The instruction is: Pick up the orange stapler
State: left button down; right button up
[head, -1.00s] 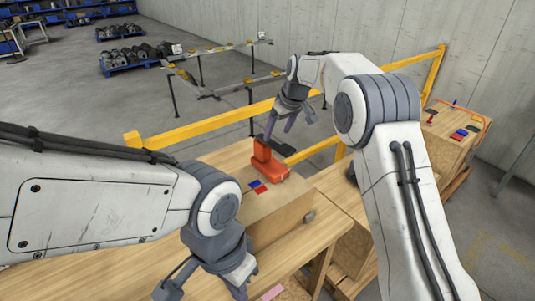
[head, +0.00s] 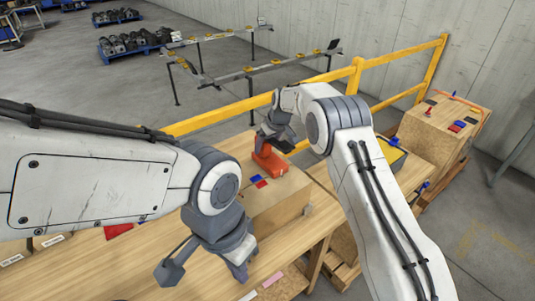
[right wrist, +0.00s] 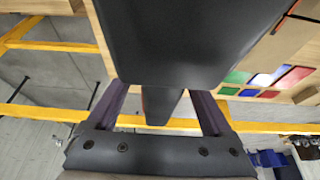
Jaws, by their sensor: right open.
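The orange stapler (head: 269,162) sits on a wooden box (head: 290,197) on the table, with its tall end toward the back. My right gripper (head: 268,140) is open at that tall end; its fingers partly cover it, and I cannot tell whether they touch it. In the right wrist view, the fingers of my right gripper (right wrist: 160,108) stand apart on either side of a dark shape. I cannot tell what this shape is. My left gripper (head: 205,272) is open and empty over the front of the table, well apart from the stapler.
Blue and red tiles (head: 259,181) lie on the box in front of the stapler. A yellow rail (head: 220,118) runs behind the table. Another wooden box (head: 445,125) with coloured pieces stands at the right. A pink strip (head: 272,280) lies near the table's front edge.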

grip_shut()
dwell(1.3)
jog(key=shift+w+r, duration=0.1)
jog(key=shift+r, duration=0.1)
